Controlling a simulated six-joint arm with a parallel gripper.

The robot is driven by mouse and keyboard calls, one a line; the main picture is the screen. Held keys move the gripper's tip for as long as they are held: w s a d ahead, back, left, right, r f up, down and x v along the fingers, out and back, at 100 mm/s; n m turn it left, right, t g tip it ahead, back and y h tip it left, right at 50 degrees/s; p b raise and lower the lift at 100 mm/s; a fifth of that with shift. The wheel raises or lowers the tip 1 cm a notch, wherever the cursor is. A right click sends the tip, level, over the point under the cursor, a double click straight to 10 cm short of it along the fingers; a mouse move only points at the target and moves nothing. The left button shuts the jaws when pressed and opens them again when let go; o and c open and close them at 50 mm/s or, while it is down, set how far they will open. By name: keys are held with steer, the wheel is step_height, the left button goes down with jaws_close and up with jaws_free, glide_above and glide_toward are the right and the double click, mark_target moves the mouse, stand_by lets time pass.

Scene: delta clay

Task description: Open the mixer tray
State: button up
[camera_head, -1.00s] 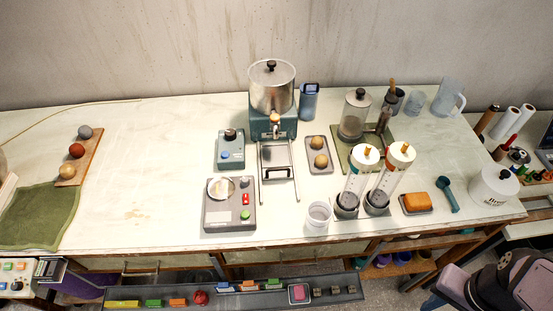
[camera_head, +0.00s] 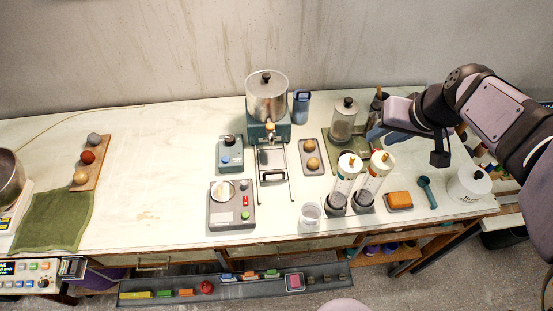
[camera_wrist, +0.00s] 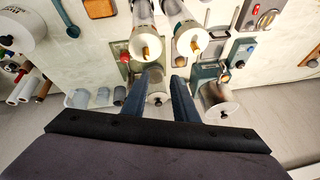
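The mixer is a teal machine (camera_head: 268,133) with a lidded metal pot (camera_head: 267,97) at the back middle of the table. A flat metal tray (camera_head: 271,158) with a bar handle sits between two thin rails just in front of its base. How far it is slid in is hard to tell. My gripper (camera_head: 373,133) is well to the right of the mixer, above the lidded glass jar's board. In the wrist view my gripper (camera_wrist: 166,78) has its two blue fingers apart with nothing held between them. The mixer pot (camera_wrist: 217,98) shows right of the fingers.
Two tall clear cylinders (camera_head: 347,172) with orange knobs stand right of the tray. A lidded glass jar (camera_head: 343,120) and a board with two balls (camera_head: 311,155) stand between mixer and gripper. A grey scale (camera_head: 232,207) is left of the rails. The table's left middle is clear.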

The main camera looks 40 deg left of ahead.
steer(key=s+a+f+n+h+b, duration=0.1)
steer(key=s+a+f+n, duration=0.35)
steer(key=a+n, duration=0.25)
steer(key=s+a+f+n+g+h+b, duration=0.1)
steer(key=s+a+f+n, duration=0.2)
steer(key=a+f+n, duration=0.3)
steer(key=s+a+f+n+h+b, duration=0.1)
steer(key=s+a+f+n, duration=0.3)
steer(key=a+n, duration=0.4)
steer(key=shift+p+x, duration=1.35)
steer(key=shift+x, duration=2.15)
steer(key=shift+s+a, duration=0.15)
steer(key=shift+a, duration=0.05)
steer(key=shift+c, duration=0.5)
jaws_close()
